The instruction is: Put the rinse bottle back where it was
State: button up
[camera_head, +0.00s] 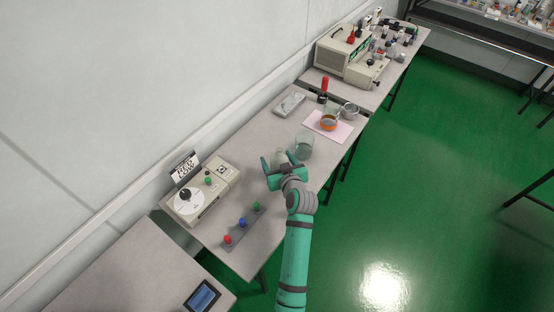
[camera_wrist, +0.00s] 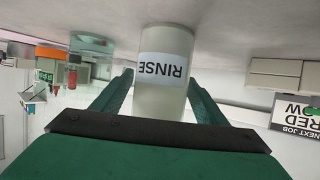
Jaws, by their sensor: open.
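The rinse bottle (camera_wrist: 162,75) is a pale cylinder with a white RINSE label, which shows upside down in the wrist view. It stands on the table, and its small pale top (camera_head: 281,156) shows in the head view. My gripper (camera_head: 275,163) is low over the middle of the table. Its two green fingers are open, one on each side of the bottle. Whether either finger touches the bottle I cannot tell. The bottle's lower part is mostly hidden by my gripper in the head view.
A clear glass jar (camera_head: 304,147) stands close to the right of the bottle. A dial instrument (camera_head: 190,203) and a knobbed strip (camera_head: 242,224) lie left and in front.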

jog(key=shift+r, duration=0.1)
jog(key=v, duration=1.2)
jog(key=s+f+m, duration=0.1)
jog(key=s+f, duration=0.1)
jog(key=s, duration=0.1)
jog(key=s+a+f+h, duration=0.1)
jog(key=s+f, duration=0.1)
jog(key=s, duration=0.1)
jog(key=s+f+m+h, duration=0.1)
jog(key=s+f, duration=0.1)
jog(key=s, duration=0.1)
jog(key=shift+a+f+m, duration=0.1)
jog(key=shift+a+m, duration=0.1)
jog(key=shift+m, duration=0.1)
jog(key=s+m+t+h, duration=0.2)
jog(key=s+h, duration=0.1)
jog(key=s, duration=1.9)
jog(key=s+a+r+n, duration=0.1)
jog(key=s+r, duration=0.5)
jog(key=s, duration=0.2)
jog(key=shift+a+r+t+y, duration=0.25)
jog(key=shift+r+t+y, duration=0.05)
jog(key=shift+r+y, duration=0.1)
